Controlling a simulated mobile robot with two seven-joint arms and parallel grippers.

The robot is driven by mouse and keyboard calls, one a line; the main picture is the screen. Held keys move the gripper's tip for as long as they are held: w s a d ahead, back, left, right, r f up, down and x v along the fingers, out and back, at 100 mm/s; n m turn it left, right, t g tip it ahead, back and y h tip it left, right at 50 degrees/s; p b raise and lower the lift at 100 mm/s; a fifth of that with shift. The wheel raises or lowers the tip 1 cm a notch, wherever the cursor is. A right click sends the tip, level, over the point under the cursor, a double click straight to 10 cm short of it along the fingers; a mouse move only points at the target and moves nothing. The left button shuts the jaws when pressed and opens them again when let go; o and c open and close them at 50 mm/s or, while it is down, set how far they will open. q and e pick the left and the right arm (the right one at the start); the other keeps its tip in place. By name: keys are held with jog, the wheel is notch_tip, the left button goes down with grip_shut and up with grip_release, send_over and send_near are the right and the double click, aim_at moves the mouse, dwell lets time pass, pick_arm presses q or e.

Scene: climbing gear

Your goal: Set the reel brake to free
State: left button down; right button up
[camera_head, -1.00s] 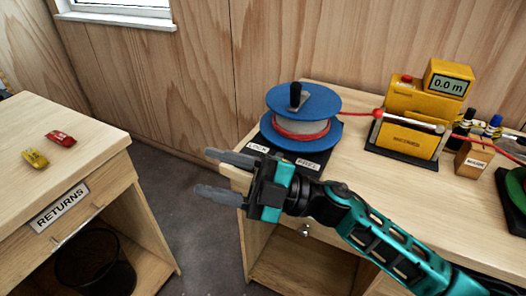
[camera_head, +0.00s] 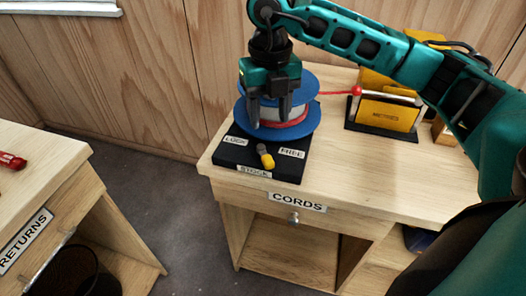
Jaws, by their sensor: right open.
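The reel (camera_head: 308,112) has blue flanges with red cord wound between them. It stands on a black base (camera_head: 228,158) with the labels LOCK (camera_head: 236,140), FREE (camera_head: 292,153) and STOCK (camera_head: 254,171). The brake lever (camera_head: 267,160), grey with a yellow tip, lies on the base between LOCK and FREE, its tip toward the front edge. My right gripper (camera_head: 269,113) is open and points down in front of the reel, behind the lever in the picture and apart from it. It hides part of the reel. My left gripper is not in view.
The desk (camera_head: 345,175) has a drawer labelled CORDS (camera_head: 297,201). A yellow meter (camera_head: 385,115) stands right of the reel, with the red cord running to it. The returns desk (camera_head: 45,165) is at left. The desk top right of the base is clear.

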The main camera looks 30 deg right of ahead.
aim_at(268, 159)
notch_tip(268, 159, down, 12)
jog(key=shift+r, duration=0.1)
dwell(0.4)
grip_shut()
